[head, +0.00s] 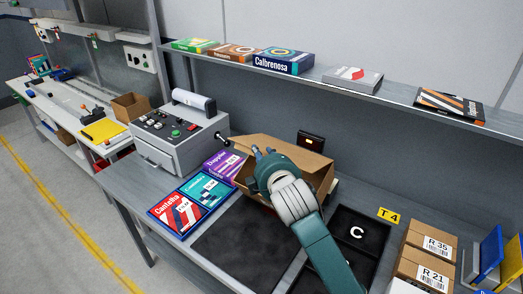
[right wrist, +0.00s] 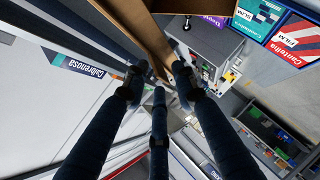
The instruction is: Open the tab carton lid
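The brown cardboard tab carton (head: 318,172) sits on the bench behind my right arm. A cardboard panel slants along its back left side. My arm covers much of its front and middle, so I cannot tell how far the lid is open. My right gripper (head: 262,152) is over the carton's left part. In the right wrist view its dark fingers (right wrist: 157,80) are spread apart. A cardboard panel (right wrist: 152,35) reaches down close to the fingertips; I cannot tell whether they touch. My left gripper is not in view.
A grey control box (head: 180,135) stands left of the carton. Flat packs, Cantella (head: 177,214) and a teal one (head: 207,186), lie in front of it. A dark mat (head: 250,250) is bare. Small cartons (head: 432,250) stand right. A shelf (head: 320,75) with boxes runs above.

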